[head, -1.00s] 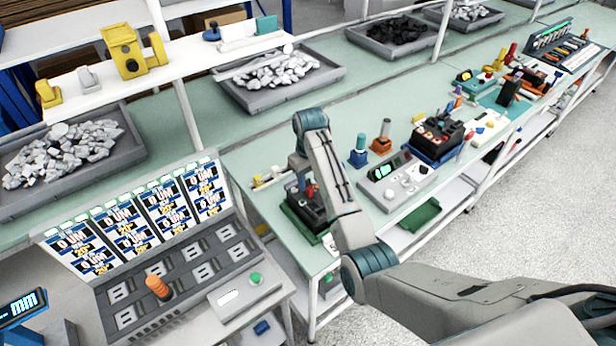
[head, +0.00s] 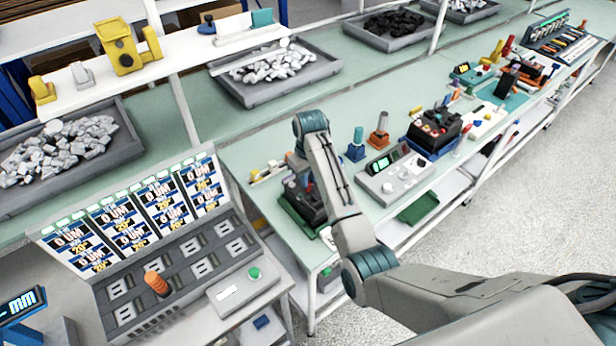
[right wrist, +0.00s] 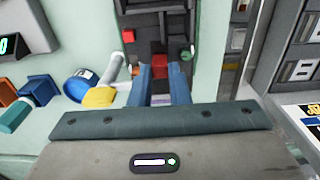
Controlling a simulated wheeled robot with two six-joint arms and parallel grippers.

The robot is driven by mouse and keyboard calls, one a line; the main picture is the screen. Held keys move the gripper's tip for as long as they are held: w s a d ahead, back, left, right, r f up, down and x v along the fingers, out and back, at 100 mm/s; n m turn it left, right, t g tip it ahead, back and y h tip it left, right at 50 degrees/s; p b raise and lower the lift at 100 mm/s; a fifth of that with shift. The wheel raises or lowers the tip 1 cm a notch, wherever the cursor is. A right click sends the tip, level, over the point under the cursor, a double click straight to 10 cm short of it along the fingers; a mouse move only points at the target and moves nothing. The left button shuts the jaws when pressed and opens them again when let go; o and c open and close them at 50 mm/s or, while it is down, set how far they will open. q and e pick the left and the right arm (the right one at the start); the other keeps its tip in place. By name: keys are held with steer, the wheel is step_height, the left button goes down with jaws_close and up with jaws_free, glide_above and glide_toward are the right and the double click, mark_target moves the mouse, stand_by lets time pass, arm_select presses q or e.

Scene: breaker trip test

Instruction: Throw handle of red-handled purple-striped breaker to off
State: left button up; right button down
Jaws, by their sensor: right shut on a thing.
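The breaker (head: 304,201) is a dark box on a green base at the near left of the long bench in the head view, partly hidden by my right arm. In the right wrist view its dark body (right wrist: 148,22) lies just beyond my fingers. My right gripper (right wrist: 161,75) has two blue fingers reaching to the box, close together around a small red handle, of which little shows. A purple and white stripe (right wrist: 161,99) shows between the fingers. In the head view my arm hides the fingertips. My left gripper is in neither view.
Trays of rocks (head: 275,75) sit behind.

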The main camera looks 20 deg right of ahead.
steer(key=t, duration=0.1)
steer(key=s, duration=0.1)
steer(key=s+t, duration=0.1)
steer(key=shift+d+f+t+y, duration=0.25)
steer(key=shift+d+t+y, duration=0.05)
steer(key=shift+d+y, duration=0.1)
steer(key=shift+s+d+f+t+y, duration=0.15)
steer(key=shift+s+t+y, duration=0.15)
steer(key=shift+t, duration=0.35)
steer(key=shift+s+d+f+t+y, duration=0.1)
steer(key=shift+s+f+t+y, duration=0.2)
steer(key=shift+t, duration=0.35)
steer(key=shift+s+r, duration=0.1)
steer(key=c, duration=1.4)
jaws_free()
steer(key=shift+o, duration=0.2)
steer(key=shift+r, duration=0.1)
steer(key=shift+s+r+b, duration=0.15)
steer(key=shift+r+b, duration=0.1)
steer(key=shift+b, duration=0.1)
steer(key=b+v, duration=0.3)
steer(key=v, duration=0.7)
